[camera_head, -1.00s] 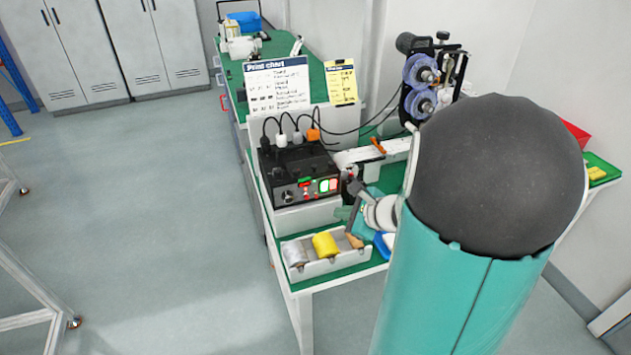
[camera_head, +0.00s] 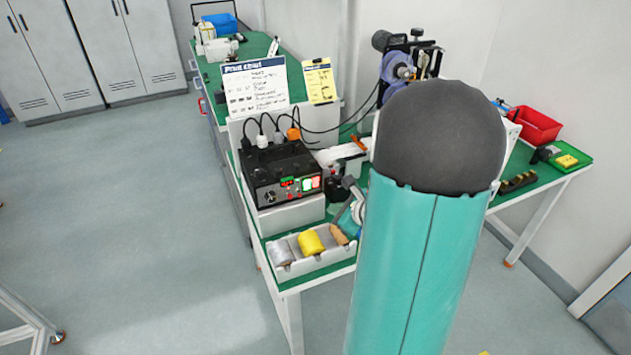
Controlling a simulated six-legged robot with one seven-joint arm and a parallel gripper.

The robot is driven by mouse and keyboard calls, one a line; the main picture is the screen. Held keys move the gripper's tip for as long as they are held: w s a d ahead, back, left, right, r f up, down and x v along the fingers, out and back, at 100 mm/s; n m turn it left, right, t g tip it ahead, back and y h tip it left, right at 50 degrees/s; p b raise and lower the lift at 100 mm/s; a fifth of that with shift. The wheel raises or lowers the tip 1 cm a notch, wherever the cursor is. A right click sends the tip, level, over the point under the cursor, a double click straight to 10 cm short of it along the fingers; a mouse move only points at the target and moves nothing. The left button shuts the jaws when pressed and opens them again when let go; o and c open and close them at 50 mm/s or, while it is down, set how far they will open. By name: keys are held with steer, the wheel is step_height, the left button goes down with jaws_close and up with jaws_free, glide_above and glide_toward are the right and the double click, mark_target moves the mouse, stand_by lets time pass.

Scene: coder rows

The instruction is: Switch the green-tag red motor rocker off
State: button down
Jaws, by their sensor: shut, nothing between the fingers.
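The black control box (camera_head: 281,174) stands on a light block at the left of the bench. Its front has a round dial (camera_head: 270,197), a small green tag (camera_head: 288,182) with small red parts near it, and bright green-and-red lit rockers (camera_head: 311,184) at its right end. The rockers are too small to tell their positions. My gripper (camera_head: 350,185) shows only in part, to the right of the box front at the left edge of my teal arm. It looks shut and apart from the rockers. My arm hides the rest of it.
A tray (camera_head: 313,268) with grey and yellow rolls sits in front of the box. A grinder-like machine (camera_head: 400,65) and red bin (camera_head: 535,126) are at right. Floor at left is clear.

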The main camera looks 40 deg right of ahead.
glide_toward(314, 185)
steer(key=shift+s+f+x, duration=0.1)
steer(key=shift+f+x, duration=0.1)
steer(key=shift+x, duration=1.05)
steer(key=shift+s+f+x, duration=0.15)
steer(key=shift+x, duration=1.05)
steer(key=shift+w+a, duration=0.15)
steer(key=shift+w, duration=0.25)
steer(key=shift+w, duration=0.3)
stand_by(0.5)
steer(key=shift+s, duration=0.7)
steer(key=shift+f, duration=0.1)
steer(key=s, duration=0.1)
steer(key=s+a, duration=0.1)
steer(key=s, duration=0.2)
steer(key=shift+s+a+f, duration=0.2)
steer(key=shift+s+f, duration=0.15)
